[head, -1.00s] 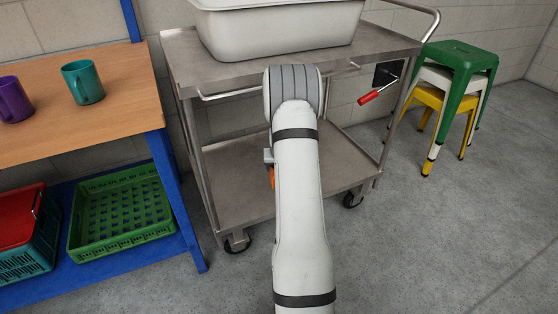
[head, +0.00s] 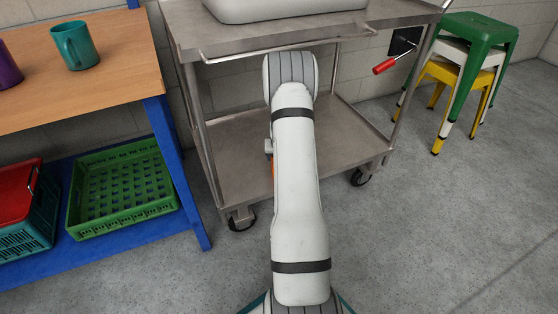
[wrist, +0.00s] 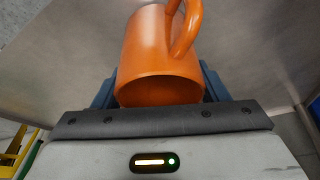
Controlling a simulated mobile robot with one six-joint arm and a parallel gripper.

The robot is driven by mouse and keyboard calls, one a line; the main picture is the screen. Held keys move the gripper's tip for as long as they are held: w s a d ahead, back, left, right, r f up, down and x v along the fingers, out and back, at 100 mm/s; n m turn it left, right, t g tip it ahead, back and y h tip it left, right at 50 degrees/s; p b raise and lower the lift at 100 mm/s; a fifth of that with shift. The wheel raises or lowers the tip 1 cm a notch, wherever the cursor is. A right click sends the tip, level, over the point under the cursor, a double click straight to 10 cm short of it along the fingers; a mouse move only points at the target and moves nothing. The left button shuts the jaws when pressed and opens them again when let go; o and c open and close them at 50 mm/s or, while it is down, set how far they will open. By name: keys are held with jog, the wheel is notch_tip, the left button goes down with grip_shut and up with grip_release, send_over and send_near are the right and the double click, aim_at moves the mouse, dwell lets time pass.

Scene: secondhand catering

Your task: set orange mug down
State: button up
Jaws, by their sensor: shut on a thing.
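The orange mug (wrist: 160,55) fills the upper middle of the wrist view, with its handle towards the top of the picture. My gripper (wrist: 160,88) is shut on it, a dark blue finger on each side. In the head view only a sliver of the orange mug (head: 273,168) shows at the left edge of my arm, which hides the rest and most of my gripper. The sliver appears in front of the metal trolley's lower shelf (head: 235,160). I cannot tell whether the mug touches a surface.
The trolley's top shelf (head: 190,40) carries a white tub (head: 285,8). A wooden-topped table (head: 110,85) at left holds a teal mug (head: 78,48) and a purple mug (head: 8,70), with a green crate (head: 120,190) below. Stacked stools (head: 470,50) stand right. Right floor is open.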

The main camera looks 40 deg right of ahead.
jog(key=shift+f, duration=0.15)
jog(key=o, duration=1.2)
jog(key=shift+c, duration=0.2)
